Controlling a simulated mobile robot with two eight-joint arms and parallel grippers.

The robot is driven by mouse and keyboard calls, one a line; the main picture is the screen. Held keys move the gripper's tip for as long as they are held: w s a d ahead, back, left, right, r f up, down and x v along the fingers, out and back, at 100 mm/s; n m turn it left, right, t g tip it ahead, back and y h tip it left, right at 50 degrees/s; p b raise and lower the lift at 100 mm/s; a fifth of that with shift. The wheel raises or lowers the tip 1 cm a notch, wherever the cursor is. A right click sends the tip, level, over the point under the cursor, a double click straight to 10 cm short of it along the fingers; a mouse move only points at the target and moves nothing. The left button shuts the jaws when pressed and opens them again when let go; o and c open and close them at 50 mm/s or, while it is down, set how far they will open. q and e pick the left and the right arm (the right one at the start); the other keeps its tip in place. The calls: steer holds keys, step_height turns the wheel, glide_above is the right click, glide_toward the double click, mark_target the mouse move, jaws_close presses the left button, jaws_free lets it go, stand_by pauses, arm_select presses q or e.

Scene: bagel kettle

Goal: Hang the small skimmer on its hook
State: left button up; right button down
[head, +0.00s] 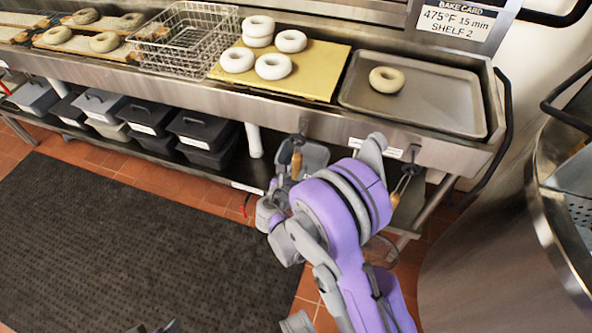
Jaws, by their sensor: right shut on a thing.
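My right gripper (279,192) is below the front edge of the steel counter, partly hidden by my purple arm. It is shut on what looks like the small skimmer, whose wooden handle (296,166) stands about upright just above it. The handle's top is close to a dark hook (299,138) on the counter front; I cannot tell whether they touch. The skimmer's head is hidden. A second wooden-handled skimmer (399,189) hangs from the counter front to the right, partly behind my arm. My left gripper is not in view.
On the counter are a tray with one bagel (386,80), a yellow board (318,72) with several bagels, and a wire basket (188,40). A large round steel vessel (548,160) stands at right. The dark mat (120,240) is clear.

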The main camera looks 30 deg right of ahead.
stand_by(0.3)
steer(key=shift+c, duration=2.2)
jaws_free()
steer(key=shift+a, duration=0.1)
steer(key=v, duration=1)
steer(key=shift+s+a+r+p, duration=0.2)
steer(key=shift+s+a+p, duration=0.05)
steer(key=shift+p, duration=0.1)
